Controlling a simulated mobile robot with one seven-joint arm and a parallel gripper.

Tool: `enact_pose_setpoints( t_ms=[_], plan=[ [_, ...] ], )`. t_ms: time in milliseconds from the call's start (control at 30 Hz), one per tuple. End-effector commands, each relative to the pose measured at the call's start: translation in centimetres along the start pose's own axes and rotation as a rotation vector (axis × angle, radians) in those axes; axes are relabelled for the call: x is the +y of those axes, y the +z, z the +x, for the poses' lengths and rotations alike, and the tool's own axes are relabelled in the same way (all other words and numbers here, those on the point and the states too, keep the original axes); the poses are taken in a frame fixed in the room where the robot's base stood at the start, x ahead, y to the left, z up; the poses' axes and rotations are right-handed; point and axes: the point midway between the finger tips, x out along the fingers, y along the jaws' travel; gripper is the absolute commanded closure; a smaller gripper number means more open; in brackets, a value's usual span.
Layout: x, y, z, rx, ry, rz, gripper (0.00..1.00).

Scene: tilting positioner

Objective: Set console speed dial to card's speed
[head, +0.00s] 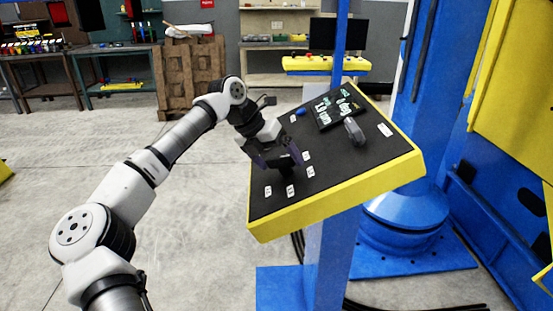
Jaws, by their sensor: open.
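The console (330,196) is a tilted black panel with a yellow edge, in the middle of the head view. A dark speed dial (287,172) sits at its lower left, ringed by several small white labels too small to read. My gripper (280,163) is open at the dial, its fingers spread about it; contact cannot be told. A display (338,107) higher on the panel seems to read 1.0 rpm and 0 deg. A small white card or label (385,130) lies at the panel's right; its writing cannot be read.
A grey lever (354,131) stands out right of the dial, and a blue button (301,111) sits near the panel's far left edge. A blue post (341,45) rises behind the console. The blue and yellow positioner (412,120) stands close on the right.

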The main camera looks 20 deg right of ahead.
Motion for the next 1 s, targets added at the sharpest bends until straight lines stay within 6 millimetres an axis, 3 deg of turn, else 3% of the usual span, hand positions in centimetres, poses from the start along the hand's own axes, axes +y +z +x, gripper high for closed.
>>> enact_pose_setpoints(
  t_ms=[267,700,1000],
  plan=[
    [0.1,0.0,-1.4,-0.001,0.003,0.0,0.05],
    [0.0,0.0,-10.9,-0.002,0.002,-0.001,0.05],
    [0.0,0.0,-13.7,0.0,0.0,0.0,0.05]
  ],
)
